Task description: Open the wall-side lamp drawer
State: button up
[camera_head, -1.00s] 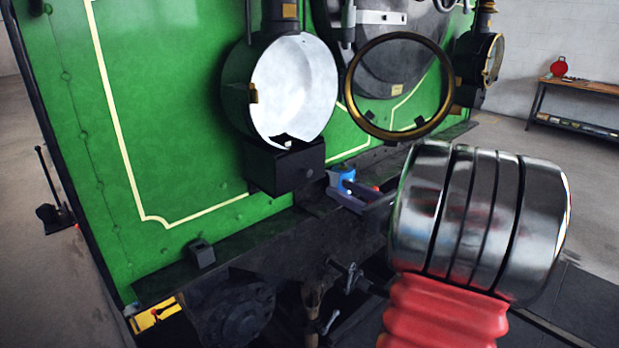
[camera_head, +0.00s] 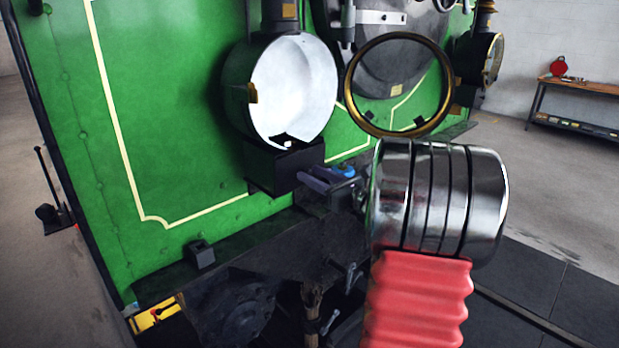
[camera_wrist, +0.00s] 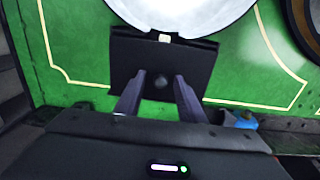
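A black lamp drawer box (camera_head: 270,168) sits under the near round lamp (camera_head: 285,90), whose front is open and shows a white inside. In the wrist view the drawer (camera_wrist: 125,55) faces me, with a small dark round knob (camera_wrist: 161,82) at its middle; the drawer looks shut. My gripper (camera_head: 312,181) is at the drawer's front, low and to the right in the head view. In the wrist view my gripper (camera_wrist: 160,92) is open, its two fingers on either side of the knob. I cannot tell whether they touch it. A second lamp (camera_head: 490,60) stands farther right.
The brass lamp ring (camera_head: 350,85) stands swung out to the right, above my wrist. A blue object (camera_wrist: 243,120) lies on the dark ledge right of my gripper. A workbench (camera_head: 580,95) stands at the far right by the wall. The floor between is clear.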

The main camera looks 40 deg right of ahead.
jog(key=shift+c, duration=0.5)
grip_shut()
jog(key=shift+a, duration=0.1)
